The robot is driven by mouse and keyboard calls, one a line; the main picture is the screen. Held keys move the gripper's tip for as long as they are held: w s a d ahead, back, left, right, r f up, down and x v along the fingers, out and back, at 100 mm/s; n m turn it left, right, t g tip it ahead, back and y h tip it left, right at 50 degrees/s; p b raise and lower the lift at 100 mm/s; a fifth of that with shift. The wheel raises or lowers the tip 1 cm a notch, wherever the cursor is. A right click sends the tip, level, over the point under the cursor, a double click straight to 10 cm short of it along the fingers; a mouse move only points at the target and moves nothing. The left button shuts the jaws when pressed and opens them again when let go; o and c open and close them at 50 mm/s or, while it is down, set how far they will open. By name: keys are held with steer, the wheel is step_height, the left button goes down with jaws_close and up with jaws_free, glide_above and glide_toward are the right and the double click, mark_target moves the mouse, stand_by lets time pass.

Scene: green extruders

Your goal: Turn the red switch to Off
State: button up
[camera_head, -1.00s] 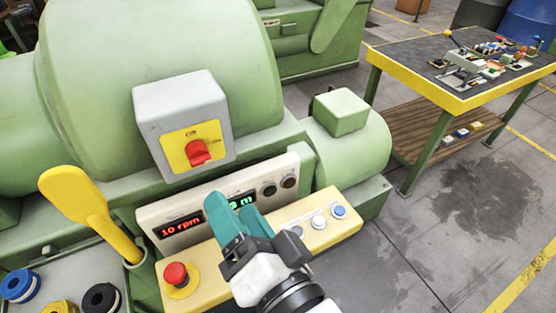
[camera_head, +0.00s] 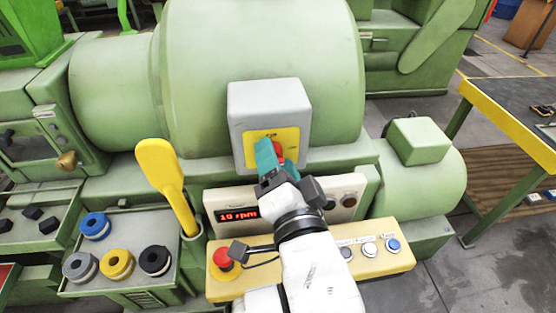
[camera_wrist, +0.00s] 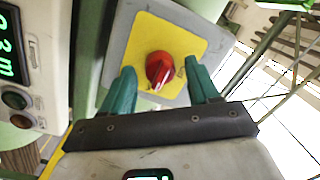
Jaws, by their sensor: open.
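The red switch (camera_wrist: 160,69) is a rotary knob on a yellow plate (camera_wrist: 140,40) of a grey box (camera_head: 255,97) on the green machine. In the head view the red switch (camera_head: 279,151) is partly hidden behind my gripper. My gripper (camera_head: 268,152) has teal fingers and is in front of the switch. In the wrist view my gripper (camera_wrist: 162,90) is open, with one finger on each side of the knob in the picture. The knob shows between the fingertips, and I see no contact. The lettering on the plate is not legible.
Below is a panel with a red display (camera_head: 238,214) and a yellow console with a red emergency button (camera_head: 223,258) and several small buttons. A yellow lever (camera_head: 163,178) stands at left. A yellow-edged table (camera_head: 510,120) is at right.

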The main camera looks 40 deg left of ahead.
steer(key=c, duration=1)
steer(key=shift+c, duration=0.2)
steer(key=shift+n, duration=0.4)
steer(key=n+h+p, duration=0.1)
steer(key=n+p, duration=0.1)
steer(key=n, duration=0.6)
steer(key=n+p, duration=0.3)
steer(key=n, duration=0.4)
steer(key=shift+s+a+r+n+t+h, duration=0.1)
steer(key=shift+s+a+n+t+h, duration=0.1)
steer(key=shift+n+t+h, duration=0.15)
steer(key=shift+n, duration=0.25)
